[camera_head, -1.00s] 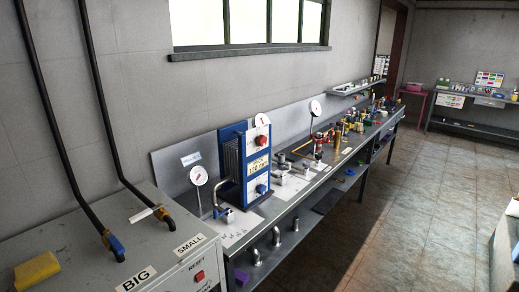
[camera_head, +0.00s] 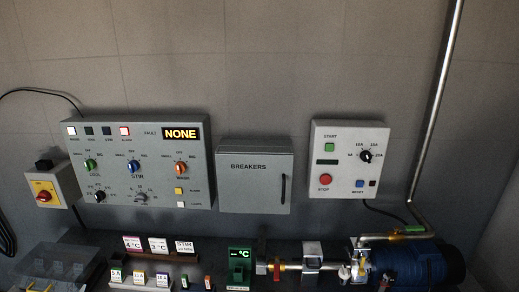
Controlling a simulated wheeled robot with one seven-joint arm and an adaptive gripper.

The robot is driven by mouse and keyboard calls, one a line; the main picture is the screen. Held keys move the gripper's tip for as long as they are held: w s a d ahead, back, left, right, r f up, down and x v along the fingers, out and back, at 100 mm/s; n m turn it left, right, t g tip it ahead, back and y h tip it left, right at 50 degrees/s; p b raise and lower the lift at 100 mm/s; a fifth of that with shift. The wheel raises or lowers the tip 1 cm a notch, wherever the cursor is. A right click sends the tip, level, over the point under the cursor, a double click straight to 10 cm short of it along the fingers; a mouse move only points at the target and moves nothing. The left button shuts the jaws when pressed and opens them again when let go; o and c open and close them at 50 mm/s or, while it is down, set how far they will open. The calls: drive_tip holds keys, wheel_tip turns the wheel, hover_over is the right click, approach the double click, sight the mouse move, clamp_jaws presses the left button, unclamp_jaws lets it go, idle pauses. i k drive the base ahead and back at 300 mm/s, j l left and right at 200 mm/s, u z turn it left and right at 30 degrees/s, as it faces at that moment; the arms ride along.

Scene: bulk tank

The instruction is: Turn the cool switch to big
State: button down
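The cool switch (camera_head: 91,165) is a green rotary knob on the left of a grey wall-mounted control panel (camera_head: 150,205). Small position labels sit above it, and its pointer direction is too small to tell. To its right are a blue stir knob (camera_head: 134,167) and an orange wash knob (camera_head: 180,168). A lit display on the panel (camera_head: 180,133) reads NONE. My gripper is not in view.
A yellow box with a red knob (camera_head: 43,196) is left of the panel. A closed breakers cabinet (camera_head: 255,190) and a start/stop box (camera_head: 349,150) are to the right. Below are label stands (camera_head: 155,256), a green display (camera_head: 239,268) and a blue motor (camera_head: 425,268).

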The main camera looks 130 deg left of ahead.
sight(90, 164)
drive_tip(key=u, duration=5)
